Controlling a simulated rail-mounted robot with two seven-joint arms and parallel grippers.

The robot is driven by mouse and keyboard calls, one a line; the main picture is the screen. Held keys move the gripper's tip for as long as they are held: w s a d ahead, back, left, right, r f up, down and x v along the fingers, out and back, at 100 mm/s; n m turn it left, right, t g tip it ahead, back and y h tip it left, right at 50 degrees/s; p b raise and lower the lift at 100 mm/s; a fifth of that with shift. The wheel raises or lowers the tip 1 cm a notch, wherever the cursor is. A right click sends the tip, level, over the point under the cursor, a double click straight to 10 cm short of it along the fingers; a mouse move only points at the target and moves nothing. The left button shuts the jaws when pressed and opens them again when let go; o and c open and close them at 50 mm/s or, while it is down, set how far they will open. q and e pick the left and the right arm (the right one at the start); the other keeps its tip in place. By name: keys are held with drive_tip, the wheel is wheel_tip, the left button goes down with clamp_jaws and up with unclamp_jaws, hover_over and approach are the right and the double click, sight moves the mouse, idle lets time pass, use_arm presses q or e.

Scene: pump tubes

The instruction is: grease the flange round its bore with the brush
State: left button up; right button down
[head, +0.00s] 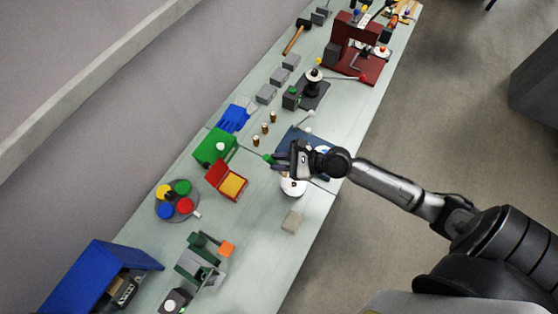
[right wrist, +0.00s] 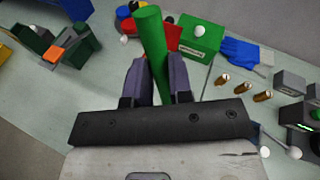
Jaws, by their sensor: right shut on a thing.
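My right gripper (head: 283,158) is above the table's middle, shut on a green-handled tool, which I take to be the brush (head: 267,158). In the right wrist view its thick green handle (right wrist: 152,45) stands up between the two dark fingers (right wrist: 156,82); its bristles are hidden. A white round piece (head: 293,187), possibly the flange, lies just below the gripper in the head view, partly covered by it. Its bore cannot be made out. My left gripper is not in view.
An open red box (head: 224,192) with a yellow inside and a green box (head: 214,145) stand left of the gripper. A blue mat (head: 291,136) lies beyond it. A small beige block (head: 292,221) lies near the table's front edge. Brass pieces (head: 264,128) stand behind.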

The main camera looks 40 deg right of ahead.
drive_tip(key=shift+f+b, duration=0.55)
drive_tip(key=shift+f, duration=0.25)
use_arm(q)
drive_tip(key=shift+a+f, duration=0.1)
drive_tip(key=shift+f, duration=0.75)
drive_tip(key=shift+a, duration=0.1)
use_arm(e)
drive_tip(key=shift+r, duration=0.1)
